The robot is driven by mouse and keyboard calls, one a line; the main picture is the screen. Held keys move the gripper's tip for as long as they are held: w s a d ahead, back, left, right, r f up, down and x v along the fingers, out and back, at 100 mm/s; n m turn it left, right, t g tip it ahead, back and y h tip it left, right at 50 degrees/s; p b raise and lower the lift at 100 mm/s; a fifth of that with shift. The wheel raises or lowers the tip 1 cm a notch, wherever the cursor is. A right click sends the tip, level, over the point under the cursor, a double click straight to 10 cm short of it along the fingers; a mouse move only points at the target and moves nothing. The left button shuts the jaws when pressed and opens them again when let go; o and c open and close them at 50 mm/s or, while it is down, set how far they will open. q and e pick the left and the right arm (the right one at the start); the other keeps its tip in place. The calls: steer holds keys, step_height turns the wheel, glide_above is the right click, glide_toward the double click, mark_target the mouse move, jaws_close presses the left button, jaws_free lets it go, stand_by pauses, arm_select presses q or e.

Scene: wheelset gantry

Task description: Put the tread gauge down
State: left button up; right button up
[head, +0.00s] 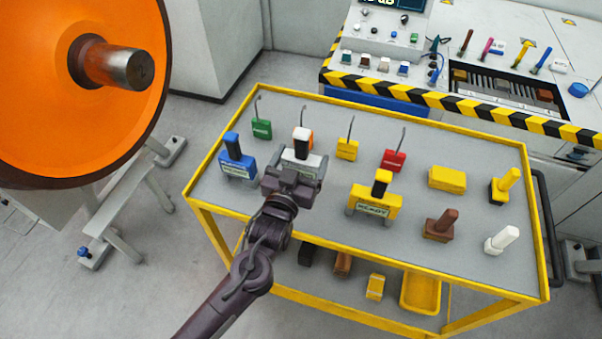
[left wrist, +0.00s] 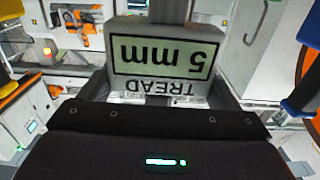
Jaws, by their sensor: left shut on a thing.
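My right gripper is not in view.
A blue gauge (head: 238,158) stands close to the left and a yellow gauge (head: 374,200) to the right. Behind are green (head: 262,129), yellow (head: 347,149) and red (head: 394,160) blocks with thin upright rods. An orange wheel (head: 60,110) looms at left.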

mark_target(301, 173)
arm_select(q)
step_height(301, 173, down, 5)
steer(key=shift+r+p, duration=0.1)
steer(key=shift+p, duration=0.2)
steer(key=shift+f, duration=0.65)
steer(key=o, duration=1.1)
steer(key=shift+s+f, duration=0.1)
steer(key=shift+f, duration=0.3)
steer(key=b+v, duration=0.1)
steer(key=v, duration=0.2)
steer(key=b+v, duration=0.1)
steer(key=v, duration=0.2)
steer(key=shift+s+d+b, duration=0.15)
steer(key=shift+s+b, duration=0.15)
steer(key=shift+s, duration=0.05)
steer(key=shift+s+r, duration=0.15)
steer(key=shift+s, duration=0.3)
steer(key=shift+a, duration=0.2)
